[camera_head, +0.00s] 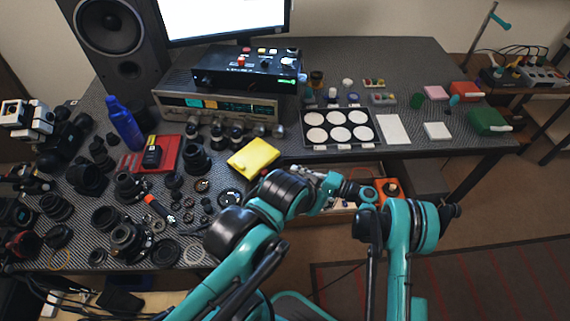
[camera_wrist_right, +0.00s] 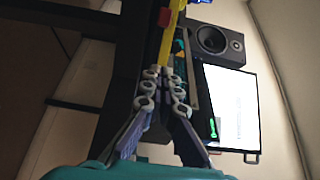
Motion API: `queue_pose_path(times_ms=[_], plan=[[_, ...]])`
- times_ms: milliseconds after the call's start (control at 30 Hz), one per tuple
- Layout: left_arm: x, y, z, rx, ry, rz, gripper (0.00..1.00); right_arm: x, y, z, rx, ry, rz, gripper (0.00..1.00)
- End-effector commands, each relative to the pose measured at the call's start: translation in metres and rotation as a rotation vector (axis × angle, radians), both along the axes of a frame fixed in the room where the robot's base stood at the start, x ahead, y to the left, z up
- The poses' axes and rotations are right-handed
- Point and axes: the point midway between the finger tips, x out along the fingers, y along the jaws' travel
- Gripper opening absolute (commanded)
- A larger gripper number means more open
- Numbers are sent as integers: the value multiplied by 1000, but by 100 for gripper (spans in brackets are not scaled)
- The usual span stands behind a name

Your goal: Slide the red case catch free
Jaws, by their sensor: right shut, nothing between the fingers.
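My right gripper (camera_head: 312,177) is near the front edge of the table, to the right of a yellow case (camera_head: 253,157). In the right wrist view its two fingers (camera_wrist_right: 163,80) meet at the tips and hold nothing. Beyond the tips a narrow yellow piece (camera_wrist_right: 178,58) shows, with a small red part (camera_wrist_right: 165,17) near the top. I cannot tell whether that red part is the catch. A flat red case (camera_head: 170,153) lies further left with a small black item on it. My left gripper cannot be made out in the head view.
Lens parts crowd the left of the table. A blue bottle (camera_head: 124,124) stands upright there. Behind the yellow case are an instrument (camera_head: 180,103) and a black control box (camera_head: 212,78). A tray of white discs (camera_head: 310,143) is to the right. An orange box (camera_head: 387,203) is below the table edge.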

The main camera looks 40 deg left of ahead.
Motion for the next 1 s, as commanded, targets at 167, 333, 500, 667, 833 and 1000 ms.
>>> queue_pose_path(times_ms=[167,333,500,667,833,1000], plan=[[0,0,10,0,0,0,40,6,-29,1,0,0,-3,0],[0,0,11,0,0,0,40,7,-39,0,0,0,-2,0],[0,0,11,0,0,0,40,7,-40,-1,-1,0,-1,0],[0,0,11,0,0,0,40,7,-39,-1,-1,0,-1,0],[0,0,11,0,0,0,40,7,-39,-1,-1,0,-1,0],[0,0,11,0,0,0,40,7,-39,-1,-1,0,-1,0]])
